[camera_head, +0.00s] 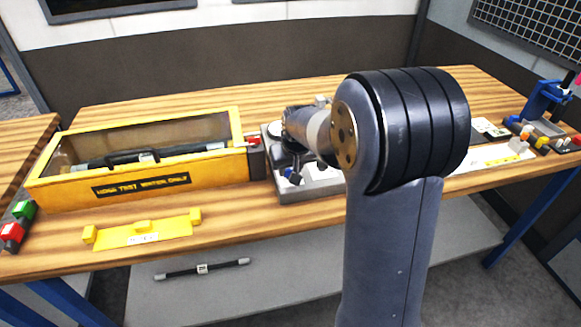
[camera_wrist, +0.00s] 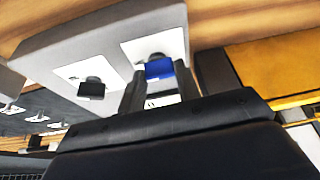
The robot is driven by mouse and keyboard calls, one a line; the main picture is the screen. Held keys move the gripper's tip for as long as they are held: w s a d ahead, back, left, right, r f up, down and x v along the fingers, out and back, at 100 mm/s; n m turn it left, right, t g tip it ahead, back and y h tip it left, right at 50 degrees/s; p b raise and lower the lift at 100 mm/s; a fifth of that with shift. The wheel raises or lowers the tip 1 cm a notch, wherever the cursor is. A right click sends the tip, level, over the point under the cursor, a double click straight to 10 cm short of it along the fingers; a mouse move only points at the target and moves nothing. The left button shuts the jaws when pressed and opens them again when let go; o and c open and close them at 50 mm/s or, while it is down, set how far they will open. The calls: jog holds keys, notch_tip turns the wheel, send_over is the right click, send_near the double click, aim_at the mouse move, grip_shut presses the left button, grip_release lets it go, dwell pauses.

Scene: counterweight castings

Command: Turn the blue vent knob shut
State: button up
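The blue vent knob (camera_wrist: 158,68) shows in the wrist view, on a white plate on a grey block. It lies between the fingertips of my gripper (camera_wrist: 159,77). The fingers stand apart, one on each side of the knob, and a strip of white plate with dark marks shows between them. I cannot make out contact with the knob's sides. In the head view, a small blue part (camera_head: 289,173) shows on the grey unit (camera_head: 318,190), partly covered by dark parts; my arm hides much of that unit.
A black knob (camera_wrist: 92,88) sits on its own white plate beside the blue one. A yellow hose test box (camera_head: 140,185) with a clear lid stands left of the grey unit. A yellow bracket (camera_head: 143,235) lies in front. A blue fixture (camera_head: 545,100) stands far right.

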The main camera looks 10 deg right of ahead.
jog(key=c, duration=0.5)
jog(key=shift+m, duration=0.3)
jog(key=o, duration=1)
jog(key=v, duration=1)
jog(key=shift+r+b, duration=0.4)
jog(key=shift+b, duration=0.05)
jog(key=shift+s+a+f, duration=0.1)
jog(key=shift+a, duration=0.05)
